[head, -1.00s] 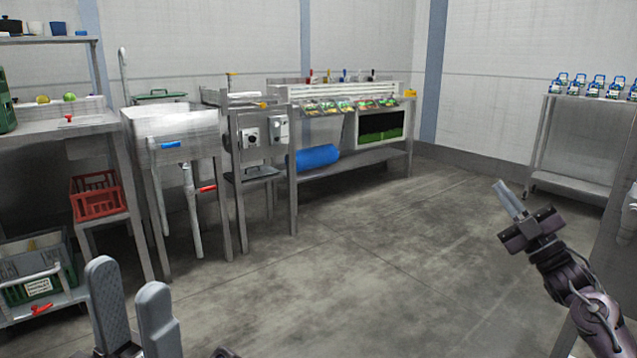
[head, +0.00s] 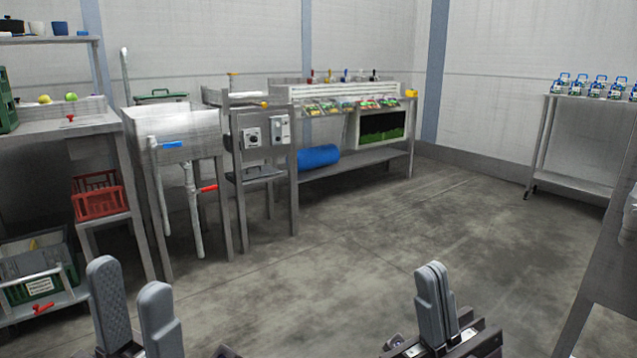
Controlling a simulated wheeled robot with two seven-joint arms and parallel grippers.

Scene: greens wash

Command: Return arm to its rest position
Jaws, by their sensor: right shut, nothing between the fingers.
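My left gripper (head: 135,300) is at the lower left of the head view. Its two grey fingers point up and stand apart with a clear gap, and nothing is between them. My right gripper (head: 434,300) is at the lower right of centre, over the floor in the picture. Its grey fingers point up and are pressed together, with nothing held. Most of both arms is below the picture's edge.
A steel sink (head: 178,135) and a bench with a blue roll (head: 318,158) stand along the back. A red crate (head: 98,197) is at the left. A rack with several blue-and-white bottles stands at the right, and a steel table (head: 606,265) is at the right edge. The middle floor (head: 350,240) is clear.

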